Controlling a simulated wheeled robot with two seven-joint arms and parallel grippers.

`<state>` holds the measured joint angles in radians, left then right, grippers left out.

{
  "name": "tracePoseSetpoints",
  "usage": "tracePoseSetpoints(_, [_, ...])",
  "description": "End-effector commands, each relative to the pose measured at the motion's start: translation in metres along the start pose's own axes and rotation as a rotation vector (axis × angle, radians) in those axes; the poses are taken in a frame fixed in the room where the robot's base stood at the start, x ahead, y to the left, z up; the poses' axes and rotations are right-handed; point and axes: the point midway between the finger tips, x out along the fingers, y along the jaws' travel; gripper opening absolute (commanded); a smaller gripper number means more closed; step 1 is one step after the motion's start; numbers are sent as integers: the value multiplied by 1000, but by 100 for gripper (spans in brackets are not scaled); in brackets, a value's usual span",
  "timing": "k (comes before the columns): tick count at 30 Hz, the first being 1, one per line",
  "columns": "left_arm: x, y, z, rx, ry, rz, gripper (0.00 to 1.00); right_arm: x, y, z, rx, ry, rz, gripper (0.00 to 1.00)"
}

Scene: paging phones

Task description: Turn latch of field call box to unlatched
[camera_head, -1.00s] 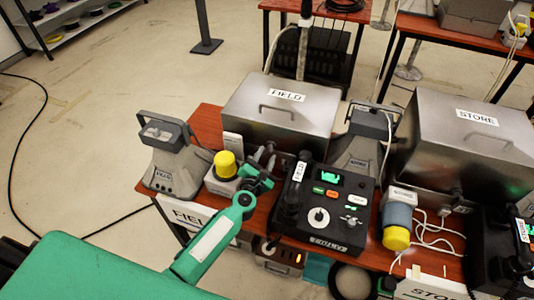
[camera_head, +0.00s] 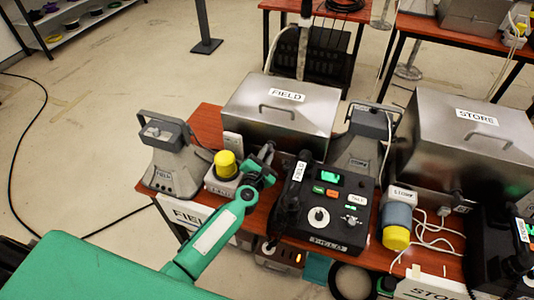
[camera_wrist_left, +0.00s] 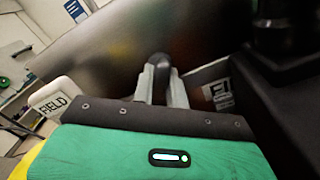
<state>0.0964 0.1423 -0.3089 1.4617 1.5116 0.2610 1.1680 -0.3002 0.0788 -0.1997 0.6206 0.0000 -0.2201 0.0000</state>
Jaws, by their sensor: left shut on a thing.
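The field call box (camera_head: 262,118) is a grey steel box with a FIELD label and a top handle, standing on the red-brown table. It also fills the upper part of the left wrist view (camera_wrist_left: 120,60). My left gripper (camera_head: 268,154) is at the lower front of this box. In the left wrist view, its two grey fingers (camera_wrist_left: 158,82) are shut on a dark rounded latch (camera_wrist_left: 161,64) on the box front. The latch's exact angle is hard to tell. My right gripper is not in view.
A yellow-topped beacon (camera_head: 225,164) stands just left of my gripper, and a black FIELD phone console (camera_head: 325,200) just right. A grey FIELD horn (camera_head: 172,165) is at the table's left end. The STORE box (camera_head: 460,130) stands at the right.

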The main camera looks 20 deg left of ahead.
Motion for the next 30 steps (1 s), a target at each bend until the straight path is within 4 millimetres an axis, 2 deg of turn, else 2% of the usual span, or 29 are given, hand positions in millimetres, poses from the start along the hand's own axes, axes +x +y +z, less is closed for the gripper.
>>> tracePoseSetpoints(11, [0,1,1,194,2,-2,0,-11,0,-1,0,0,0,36])
tracePoseSetpoints(30, [-1,0,1,756,1,-3,0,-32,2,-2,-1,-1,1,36])
